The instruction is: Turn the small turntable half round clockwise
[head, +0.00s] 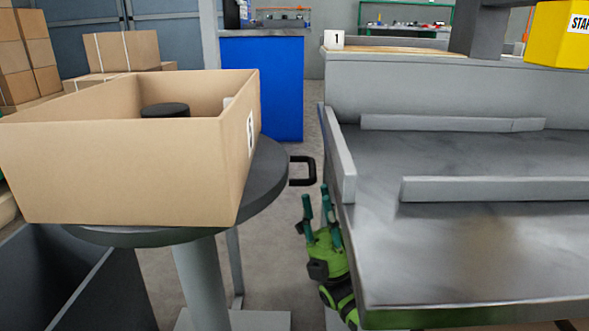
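The small turntable (268,185) is a round dark grey top on a light grey post, left of the metal bench. A black loop handle (313,171) sticks out from its right side. An open cardboard box (120,175) stands on the turntable and covers most of its top. My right gripper (317,198), green with teal fingers, is below and in front of the handle, beside the bench's left edge. Its fingers point up and stand apart, with nothing seen between them. It appears clear of the handle. My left gripper is not in view.
A grey metal bench (470,255) with raised rails fills the right side, close to my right gripper. The box holds a black round object (165,110). A dark bin (75,275) stands below left. A blue cabinet (262,85) and stacked cartons (122,50) are behind.

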